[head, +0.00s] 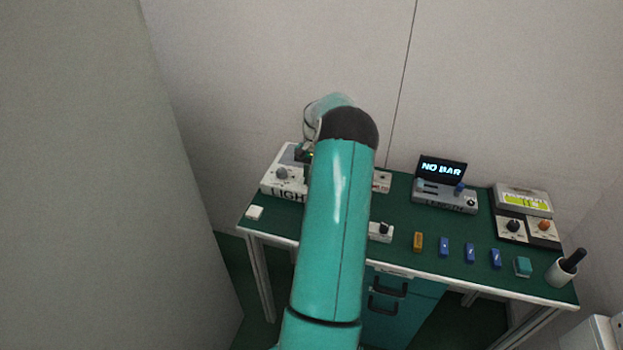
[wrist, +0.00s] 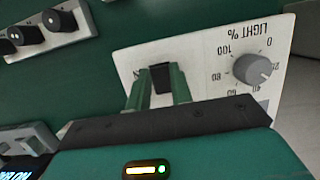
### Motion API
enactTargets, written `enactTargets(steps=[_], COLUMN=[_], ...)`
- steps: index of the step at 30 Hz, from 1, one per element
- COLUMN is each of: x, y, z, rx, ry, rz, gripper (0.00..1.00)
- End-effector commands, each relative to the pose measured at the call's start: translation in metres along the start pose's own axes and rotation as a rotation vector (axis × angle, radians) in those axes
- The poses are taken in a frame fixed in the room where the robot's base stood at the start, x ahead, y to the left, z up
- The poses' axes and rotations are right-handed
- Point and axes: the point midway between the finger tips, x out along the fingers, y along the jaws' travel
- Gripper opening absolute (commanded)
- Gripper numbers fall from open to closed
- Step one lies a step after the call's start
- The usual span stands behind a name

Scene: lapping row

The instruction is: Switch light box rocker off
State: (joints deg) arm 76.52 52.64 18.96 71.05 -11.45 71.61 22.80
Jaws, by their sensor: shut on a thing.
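The light box (head: 268,187) stands at the left back of the green bench, partly hidden by my arm in the head view. In the wrist view its pale panel (wrist: 205,60) fills the upper right, with a grey knob (wrist: 252,69) marked LIGHT %. The black rocker (wrist: 161,80) is on the panel beside the knob. My gripper (wrist: 161,73) has its two green fingers on either side of the rocker, shut on it. Which way the rocker is tipped cannot be told.
A unit with a NO BAR display (head: 441,168) stands at the back. A wall is close behind.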

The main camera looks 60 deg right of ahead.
Motion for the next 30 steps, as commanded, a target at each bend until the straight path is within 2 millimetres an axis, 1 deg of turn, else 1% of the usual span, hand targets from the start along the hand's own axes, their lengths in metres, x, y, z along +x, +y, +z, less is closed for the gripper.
enactTargets(steps=[11, 12, 14, 15, 22, 25, 28, 30], x=[-0.001, -0.001, -0.001, -0.001, -0.001, -0.004, -0.014, -0.025], y=[0.001, 0.001, 0.001, 0.001, 0.000, 0.000, 0.000, -0.001], z=[-0.001, -0.001, -0.001, -0.001, -0.001, -0.001, -0.002, -0.002], rx=[0.000, 0.000, 0.000, 0.000, -0.001, -0.001, -0.001, -0.002], ry=[-0.019, -0.019, -0.019, -0.019, -0.019, -0.018, -0.017, -0.016], rz=[0.000, 0.000, -0.001, -0.001, -0.001, -0.001, -0.001, -0.001], gripper=[0.00, 0.28, 0.39, 0.44, 0.44, 0.44, 0.44, 0.44])
